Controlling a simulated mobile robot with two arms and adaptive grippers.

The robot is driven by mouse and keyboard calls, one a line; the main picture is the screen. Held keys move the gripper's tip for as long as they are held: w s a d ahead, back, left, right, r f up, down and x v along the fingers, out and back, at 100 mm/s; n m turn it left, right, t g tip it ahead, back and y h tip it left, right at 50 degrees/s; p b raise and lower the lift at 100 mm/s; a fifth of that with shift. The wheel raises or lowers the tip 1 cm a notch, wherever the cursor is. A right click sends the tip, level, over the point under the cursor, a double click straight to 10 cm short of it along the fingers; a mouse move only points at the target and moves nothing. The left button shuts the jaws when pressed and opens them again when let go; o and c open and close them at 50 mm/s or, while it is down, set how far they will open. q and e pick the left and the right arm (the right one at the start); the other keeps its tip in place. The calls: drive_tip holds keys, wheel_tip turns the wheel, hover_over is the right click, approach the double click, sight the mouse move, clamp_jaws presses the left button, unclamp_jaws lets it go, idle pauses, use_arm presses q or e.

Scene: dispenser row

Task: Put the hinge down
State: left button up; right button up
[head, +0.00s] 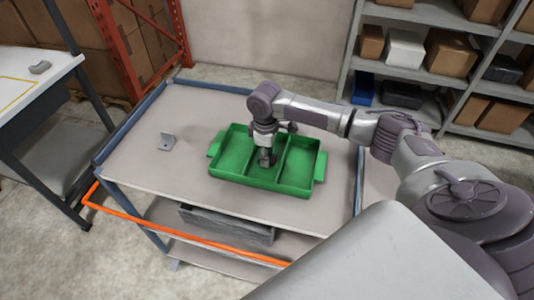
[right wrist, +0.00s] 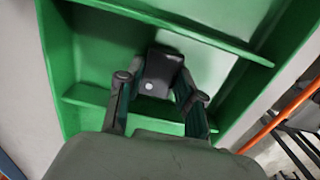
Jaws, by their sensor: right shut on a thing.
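My right gripper (head: 267,158) reaches down over the green tray (head: 304,184) on the cart and is at its middle compartment. In the right wrist view its two fingers (right wrist: 157,98) are closed on a dark grey piece with a pale round spot, which I take to be the hinge (right wrist: 162,72). The hinge is between and beyond the fingertips, over the tray's green floor. I cannot tell whether it touches the floor. In the head view the gripper mostly hides it. My left gripper is not in view.
A white table (head: 30,95) with a small grey part (head: 39,66) is at the left. Shelves with boxes (head: 450,50) stand behind at the right.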

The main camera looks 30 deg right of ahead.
drive_tip(key=shift+f, duration=0.1)
drive_tip(key=o, duration=1.2)
drive_tip(key=shift+c, duration=0.2)
wheel_tip(320, 180, up, 12)
drive_tip(key=b, duration=0.1)
drive_tip(key=shift+b, duration=0.4)
